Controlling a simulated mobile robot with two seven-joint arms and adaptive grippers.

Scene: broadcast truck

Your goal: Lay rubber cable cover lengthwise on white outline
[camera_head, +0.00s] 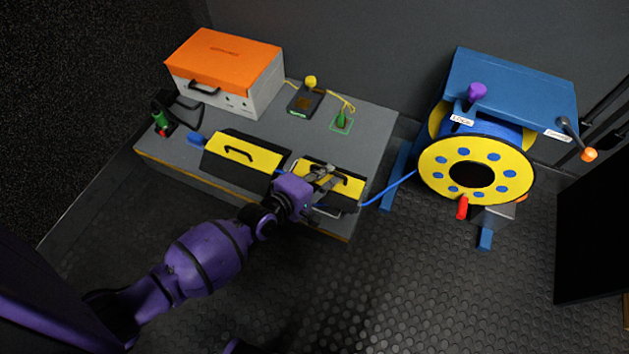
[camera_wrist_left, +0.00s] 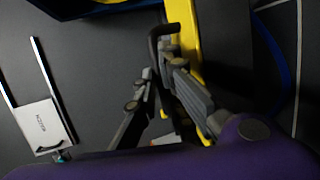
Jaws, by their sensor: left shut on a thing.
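Two black-and-yellow cable covers with black handles lie along the grey bench. My left gripper (camera_head: 326,182) is shut on the handle of the right cover (camera_head: 342,177); the handle (camera_wrist_left: 157,42) also shows between its fingers in the left wrist view. The left cover (camera_head: 242,153) lies to the left of it, over the line of the blue cable (camera_head: 386,189). Pale lines, perhaps parts of the white outline (camera_wrist_left: 41,60), show in the left wrist view. I cannot tell whether the held cover touches the bench. My right gripper is not in view.
An orange-lidded case (camera_head: 224,63) stands at the back left of the bench (camera_head: 376,121). A small black box with a yellow knob (camera_head: 305,99) and a green piece (camera_head: 342,119) are behind the covers. A blue cable reel (camera_head: 472,173) stands right of the bench.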

